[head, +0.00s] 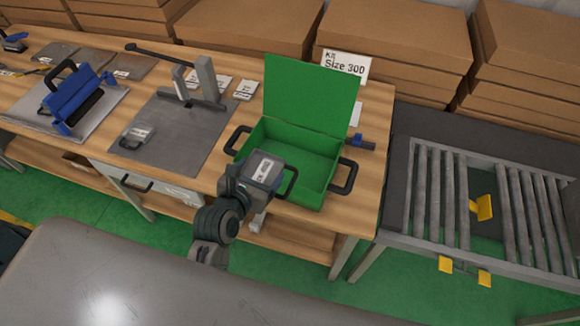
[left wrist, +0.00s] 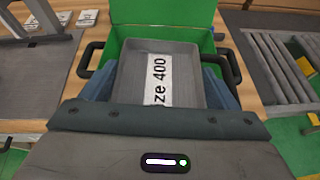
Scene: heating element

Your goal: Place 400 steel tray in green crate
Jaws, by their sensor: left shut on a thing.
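The green crate (head: 305,165) stands on the wooden table with its lid (head: 308,105) raised at the back and black handles at its sides. It also shows in the left wrist view (left wrist: 160,37), behind the tray. My left gripper (head: 268,168) is at the crate's front left in the head view. In the left wrist view it (left wrist: 160,90) is shut on the grey steel tray (left wrist: 206,80), whose white label reads "ze 400". The tray looks held above or at the crate's opening; its exact height is unclear. In the head view the gripper largely hides it. My right gripper is out of view.
A blue clamp-like tool (head: 75,105) sits farther left. A roller conveyor (head: 490,205) stands right. Cardboard boxes (head: 395,40) line the back.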

